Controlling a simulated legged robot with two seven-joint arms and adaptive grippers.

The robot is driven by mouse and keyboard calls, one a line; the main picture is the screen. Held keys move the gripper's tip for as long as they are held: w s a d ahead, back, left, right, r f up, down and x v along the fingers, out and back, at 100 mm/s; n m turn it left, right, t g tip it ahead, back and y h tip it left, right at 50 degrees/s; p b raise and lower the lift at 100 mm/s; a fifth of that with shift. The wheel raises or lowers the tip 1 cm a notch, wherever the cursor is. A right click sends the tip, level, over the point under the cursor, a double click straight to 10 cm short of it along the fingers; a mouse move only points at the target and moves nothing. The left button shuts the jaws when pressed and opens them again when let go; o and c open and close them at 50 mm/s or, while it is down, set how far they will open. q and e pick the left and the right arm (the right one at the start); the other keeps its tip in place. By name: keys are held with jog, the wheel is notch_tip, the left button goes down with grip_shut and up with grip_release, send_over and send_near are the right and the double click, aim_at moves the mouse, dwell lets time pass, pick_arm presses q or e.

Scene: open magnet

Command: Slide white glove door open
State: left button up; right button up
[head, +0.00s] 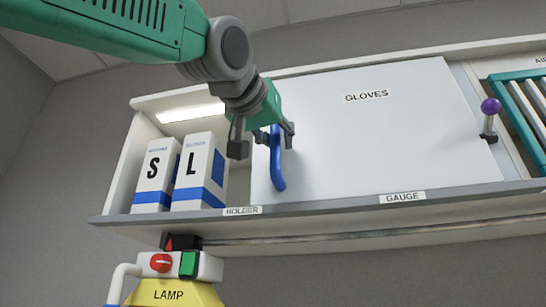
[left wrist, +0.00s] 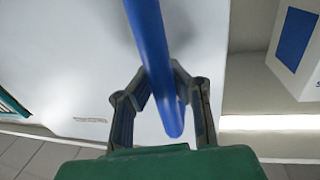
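The white door panel labelled GLOVES (head: 390,130) covers the middle of the wall cabinet and leaves its left bay uncovered. A blue bar handle (head: 278,172) stands upright near the door's left edge. My left gripper (head: 264,140) is at the handle, with its fingers spread to either side. In the left wrist view the handle (left wrist: 150,50) runs between the fingers (left wrist: 158,82); they look partly open, and firm contact is not visible. The door surface (left wrist: 70,60) also fills much of that view. My right gripper is not in view.
Two white-and-blue boxes marked S (head: 154,172) and L (head: 198,170) stand in the left bay, under a light strip (head: 190,113). A purple-knobbed lever (head: 490,118) and a green rack (head: 518,120) lie right of the door. A yellow LAMP unit (head: 172,293) stands below.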

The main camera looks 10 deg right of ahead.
pick_arm(q)
jog(key=o, duration=0.5)
jog(key=shift+s+d, duration=0.15)
jog(key=shift+s, duration=0.3)
jog(key=shift+s+a+r, duration=0.25)
jog(key=shift+s+a, duration=0.15)
jog(key=shift+s, duration=0.25)
jog(key=shift+w+a+f, duration=0.15)
jog(key=shift+w+f, duration=0.2)
jog(key=shift+w, duration=0.4)
jog(key=shift+s, duration=0.3)
jog(key=d+v, duration=0.1)
jog(key=v, duration=1.1)
jog(key=shift+s+a+r, duration=0.2)
jog(key=shift+s+r, duration=0.05)
jog(key=shift+s, duration=0.2)
